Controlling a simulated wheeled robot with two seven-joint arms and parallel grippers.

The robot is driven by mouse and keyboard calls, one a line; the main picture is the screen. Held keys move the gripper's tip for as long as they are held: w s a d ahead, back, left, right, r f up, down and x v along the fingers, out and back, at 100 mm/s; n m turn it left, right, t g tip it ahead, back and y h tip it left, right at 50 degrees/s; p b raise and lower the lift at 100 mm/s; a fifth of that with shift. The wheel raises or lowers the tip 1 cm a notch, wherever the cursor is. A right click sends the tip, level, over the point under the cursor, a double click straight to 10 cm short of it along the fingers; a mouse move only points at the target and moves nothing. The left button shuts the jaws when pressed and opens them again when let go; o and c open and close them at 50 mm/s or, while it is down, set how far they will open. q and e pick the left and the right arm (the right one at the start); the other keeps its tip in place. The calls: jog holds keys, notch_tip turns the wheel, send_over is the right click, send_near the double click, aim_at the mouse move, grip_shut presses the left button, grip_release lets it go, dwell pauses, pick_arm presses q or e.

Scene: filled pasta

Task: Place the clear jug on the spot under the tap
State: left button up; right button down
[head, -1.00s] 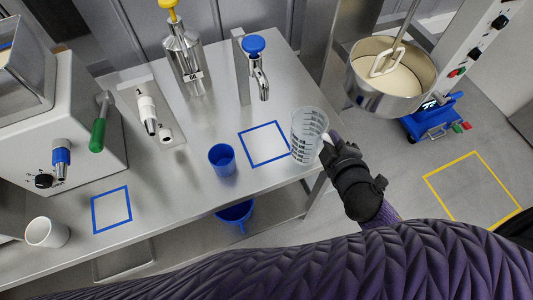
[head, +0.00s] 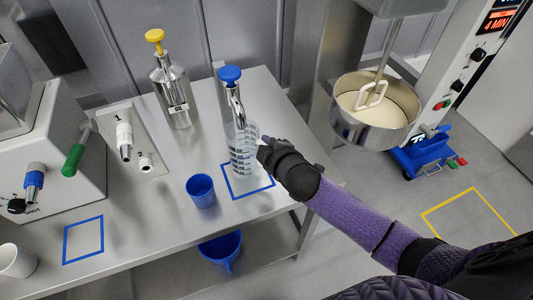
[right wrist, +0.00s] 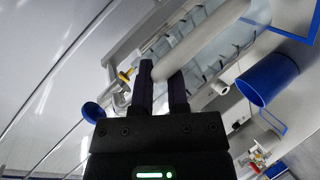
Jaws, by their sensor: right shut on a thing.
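The clear jug (head: 241,152) with dark graduation marks is in the head view, under or just in front of the tap with the blue knob (head: 231,76). The blue square outline (head: 262,190) is on the table below it; the jug overlaps its upper left part. I cannot tell whether the jug's base touches the table. My right gripper (head: 264,146) is at the jug's right side, shut on its white handle. In the right wrist view the two dark fingers (right wrist: 160,88) close around the pale handle (right wrist: 198,42). My left gripper is not in view.
A blue cup (head: 201,191) stands just left of the square. A steel pump bottle (head: 175,95) with a yellow top is behind. A second blue square (head: 84,240) and a white cup (head: 16,261) are at the left. A mixer bowl (head: 375,112) is at the right.

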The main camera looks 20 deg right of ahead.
notch_tip(320, 180, down, 3)
jog(key=shift+s+f+b, duration=0.1)
jog(key=shift+f+b, duration=0.05)
jog(key=shift+b, duration=0.45)
jog(key=c, duration=1)
grip_release()
jog(key=o, duration=0.4)
